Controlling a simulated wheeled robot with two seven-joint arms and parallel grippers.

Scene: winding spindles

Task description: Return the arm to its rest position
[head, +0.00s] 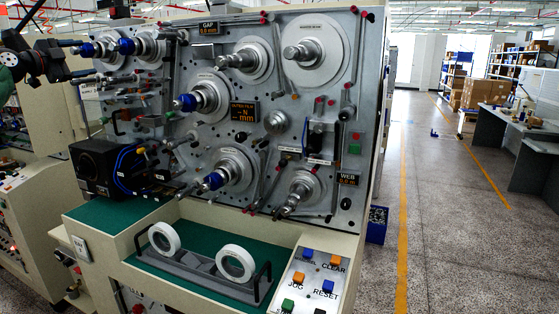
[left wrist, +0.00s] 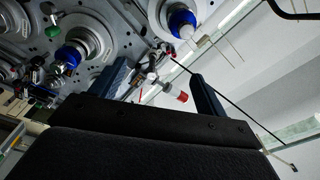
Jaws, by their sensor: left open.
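My left gripper (head: 84,58) is at the upper left of the head view, raised beside the left edge of the winding machine's face (head: 262,118). In the left wrist view its two fingers (left wrist: 160,85) stand wide apart with nothing between them; machine fittings show beyond the gap. Spindles with blue parts, such as the middle one (head: 186,102) and the lower one (head: 213,181), stick out from the machine. One blue-collared spindle (left wrist: 182,24) shows near the top of the left wrist view. My right gripper is in neither view.
Two white rings (head: 164,239) (head: 235,263) stand in a grey rack (head: 193,266) on the green-topped ledge. A button panel (head: 311,283) is at its right. A black box (head: 94,167) sits at the left. Open floor (head: 455,210) lies right of the machine.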

